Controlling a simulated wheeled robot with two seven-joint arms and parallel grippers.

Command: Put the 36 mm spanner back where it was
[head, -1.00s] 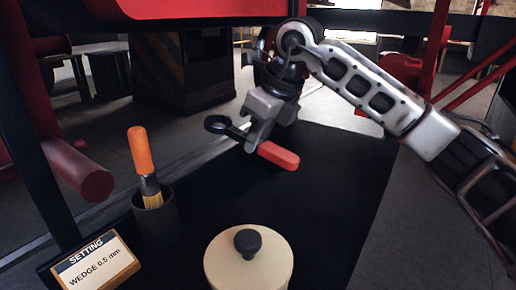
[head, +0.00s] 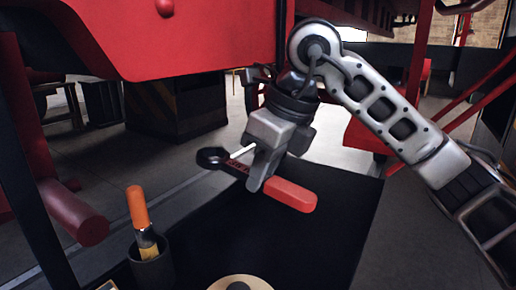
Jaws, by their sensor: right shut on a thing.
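The spanner has a dark ring end (head: 211,157) and a red handle (head: 290,195). My right gripper (head: 262,180) is shut on it near the middle, between the ring and the red handle. The spanner is held above the dark bench top (head: 230,236), tilted with the ring end up and left and the handle down and right. My left gripper is not in view.
A brush with an orange handle (head: 138,206) stands in a dark cup (head: 152,268) at the lower left. A pale round lid (head: 262,284) is cut off at the bottom edge. A red cylinder (head: 78,215) juts in at the left. A big red body (head: 190,35) hangs overhead. The bench's right side is clear.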

